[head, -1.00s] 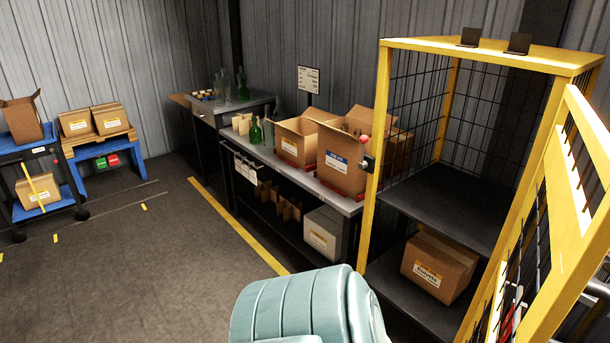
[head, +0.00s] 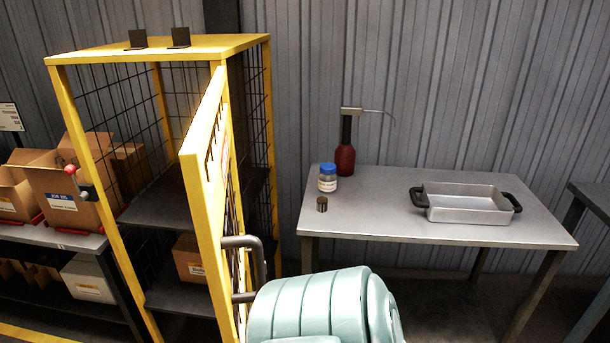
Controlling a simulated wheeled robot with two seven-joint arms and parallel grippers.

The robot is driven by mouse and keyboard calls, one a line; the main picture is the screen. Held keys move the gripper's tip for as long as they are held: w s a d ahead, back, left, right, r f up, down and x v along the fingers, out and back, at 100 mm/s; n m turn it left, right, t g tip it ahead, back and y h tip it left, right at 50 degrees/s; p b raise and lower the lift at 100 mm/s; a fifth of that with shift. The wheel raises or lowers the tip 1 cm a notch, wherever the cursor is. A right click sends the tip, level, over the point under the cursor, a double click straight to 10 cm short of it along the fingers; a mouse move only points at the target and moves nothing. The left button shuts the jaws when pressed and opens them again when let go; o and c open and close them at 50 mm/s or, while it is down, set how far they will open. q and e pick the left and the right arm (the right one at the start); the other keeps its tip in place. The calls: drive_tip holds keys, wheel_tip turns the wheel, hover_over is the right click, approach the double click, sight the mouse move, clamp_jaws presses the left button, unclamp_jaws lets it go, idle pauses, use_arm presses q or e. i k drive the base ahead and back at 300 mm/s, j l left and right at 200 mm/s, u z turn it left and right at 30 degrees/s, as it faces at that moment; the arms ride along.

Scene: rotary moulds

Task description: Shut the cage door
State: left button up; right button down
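The yellow-framed cage (head: 155,48) stands on the left in the head view, with black mesh sides and dark shelves. Its door (head: 203,215) is open, swung out toward me from the cage's right front side and seen nearly edge-on. A grey bar handle (head: 262,262) sticks out from the right face of the door. A latch with a red knob (head: 72,169) is on the cage's left front post. A pale green rounded part of me covers the bottom middle, by the lower end of the handle. Neither gripper shows.
A cardboard box (head: 188,262) sits inside the cage. To the right is a metal table (head: 400,228) with a red pump bottle (head: 345,160), a blue-lidded jar (head: 327,178), a small dark cylinder (head: 322,204) and a metal pan (head: 464,205). A bench (head: 70,240) with boxes stands left.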

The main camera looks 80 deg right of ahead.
sight(206, 192)
drive_tip(key=l+z, duration=0.2)
drive_tip(key=z, duration=0.25)
drive_tip(key=k+l+z, duration=0.1)
drive_tip(key=l+z, duration=0.2)
drive_tip(key=z, duration=0.15)
drive_tip(key=i+l+z, duration=0.5)
drive_tip(key=k+l, duration=0.1)
